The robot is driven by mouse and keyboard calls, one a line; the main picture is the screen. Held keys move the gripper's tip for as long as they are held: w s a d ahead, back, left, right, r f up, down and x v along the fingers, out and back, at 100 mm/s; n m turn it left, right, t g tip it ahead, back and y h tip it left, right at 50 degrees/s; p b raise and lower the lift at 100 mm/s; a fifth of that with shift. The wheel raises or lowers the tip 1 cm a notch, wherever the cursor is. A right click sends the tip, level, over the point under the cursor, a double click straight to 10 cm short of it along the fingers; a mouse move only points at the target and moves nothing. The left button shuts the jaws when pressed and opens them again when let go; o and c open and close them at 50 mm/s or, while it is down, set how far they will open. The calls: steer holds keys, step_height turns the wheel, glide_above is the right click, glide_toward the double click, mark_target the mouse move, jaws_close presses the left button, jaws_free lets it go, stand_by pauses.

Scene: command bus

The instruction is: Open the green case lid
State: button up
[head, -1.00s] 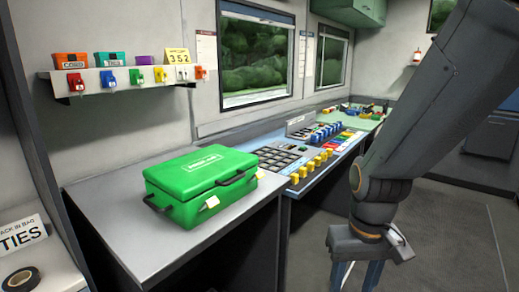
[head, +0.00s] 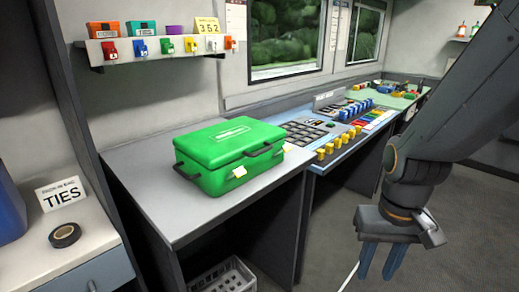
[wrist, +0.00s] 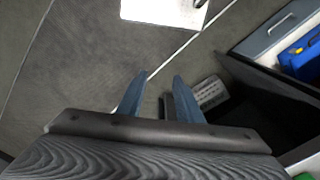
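The green case (head: 228,157) stands on the grey counter with its lid (head: 230,141) shut. It has dark handles and two pale latches, one (head: 239,172) on the front face and one near the right corner. My gripper (head: 377,262) hangs in front of and to the right of the counter, over the floor, well apart from the case. In the wrist view my gripper (wrist: 159,84) has its two blue fingers spread with nothing between them. At most a sliver of green shows at that view's lower right corner.
A shelf (head: 160,52) with small boxes and coloured tags is on the wall behind the case. A control panel (head: 325,135) with yellow levers lies right of it. A crate (head: 222,277) sits under the counter. A TIES sign (head: 60,193) and black tape roll (head: 64,235) are at left. Floor at right is clear.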

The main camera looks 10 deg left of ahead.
steer(key=w+n+t, duration=0.1)
steer(key=w+n, duration=0.1)
steer(key=w, duration=0.2)
steer(key=w+n+t+p, duration=0.1)
steer(key=w+n+t, duration=0.1)
steer(key=w, duration=0.1)
steer(key=w+d+r+n+t, duration=0.1)
steer(key=w+n, duration=0.2)
steer(key=w, duration=0.1)
steer(key=shift+w+t+p, duration=0.3)
steer(key=shift+t+p, duration=0.05)
steer(key=shift+t, duration=0.05)
steer(key=n+t+y+p, duration=0.45)
steer(key=n+y, duration=0.75)
steer(key=n, duration=0.9)
glide_toward(265, 151)
steer(key=x, duration=0.8)
steer(key=shift+w+a+f+p, duration=0.1)
steer(key=shift+w+a+p, duration=0.05)
steer(key=shift+a+p, duration=0.2)
jaws_close()
